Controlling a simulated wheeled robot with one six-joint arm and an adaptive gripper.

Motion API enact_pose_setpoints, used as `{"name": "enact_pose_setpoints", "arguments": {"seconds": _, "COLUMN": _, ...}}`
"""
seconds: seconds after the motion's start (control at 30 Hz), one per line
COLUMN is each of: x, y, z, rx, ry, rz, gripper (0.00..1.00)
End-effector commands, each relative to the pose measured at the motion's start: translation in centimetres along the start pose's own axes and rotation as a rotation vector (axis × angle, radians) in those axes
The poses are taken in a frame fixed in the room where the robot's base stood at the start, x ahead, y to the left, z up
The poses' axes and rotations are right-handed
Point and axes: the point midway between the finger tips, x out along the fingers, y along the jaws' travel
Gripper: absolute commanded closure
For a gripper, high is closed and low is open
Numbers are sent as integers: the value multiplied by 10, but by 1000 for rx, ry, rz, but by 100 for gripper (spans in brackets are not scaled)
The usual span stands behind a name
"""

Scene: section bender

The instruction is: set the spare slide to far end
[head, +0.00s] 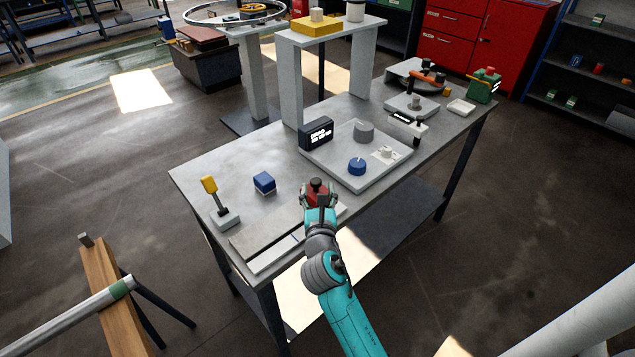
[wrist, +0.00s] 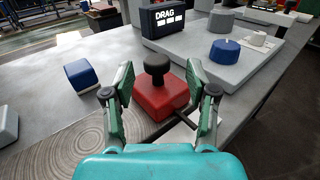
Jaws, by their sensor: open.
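A red block (head: 317,187) with a round black knob on top stands at the right end of a long, low grey rail (head: 268,233) along the table's front edge. It looks like the slide, but I see no label on it. In the wrist view the red block (wrist: 160,96) is upright between my fingers. My gripper (wrist: 161,68) is open, with one green finger on each side of the block and knob. I cannot tell whether either finger touches it. In the head view my gripper (head: 320,197) partly covers the block.
A black display box (head: 316,133) and a grey panel with a blue knob (head: 357,166) stand behind my gripper. The tabletop (head: 225,155) at back left is clear.

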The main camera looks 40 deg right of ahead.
Motion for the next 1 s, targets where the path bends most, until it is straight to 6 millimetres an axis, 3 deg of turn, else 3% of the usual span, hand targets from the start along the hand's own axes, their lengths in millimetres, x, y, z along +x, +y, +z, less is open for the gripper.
{"name": "enact_pose_setpoints", "arguments": {"seconds": 0.2, "x": -44, "y": 0, "z": 0, "rx": -1, "ry": 1, "rz": 2, "gripper": 43}}
{"name": "enact_pose_setpoints", "arguments": {"seconds": 0.4, "x": -69, "y": 0, "z": -1, "rx": -1, "ry": 1, "rz": 0, "gripper": 43}}
{"name": "enact_pose_setpoints", "arguments": {"seconds": 1.0, "x": -76, "y": -1, "z": 0, "rx": 1, "ry": 0, "rz": -2, "gripper": 43}}
